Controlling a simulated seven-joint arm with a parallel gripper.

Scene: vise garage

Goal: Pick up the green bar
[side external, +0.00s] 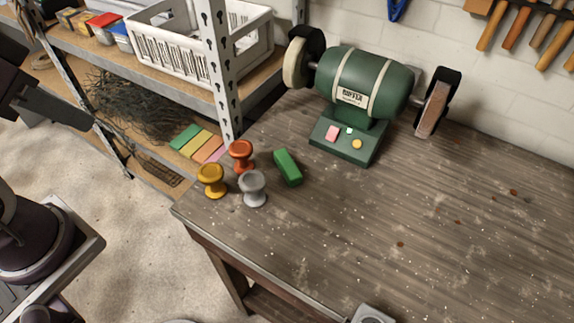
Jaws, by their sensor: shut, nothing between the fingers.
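A green bar (288,167) lies on the wooden workbench (400,225), near its left end. It sits just right of three knob-shaped pieces and in front of the green bench grinder, apart from both. Nothing covers its top. My gripper is not in view; only dark parts of my arm show at the left edge, away from the bench.
Orange (241,154), yellow (211,180) and grey (252,187) knobs stand left of the bar. The buffer grinder (366,90) stands behind it. A shelf post (217,65) rises at the back left. The bench's right side is mostly clear. Coloured strips (198,143) lie on the lower shelf.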

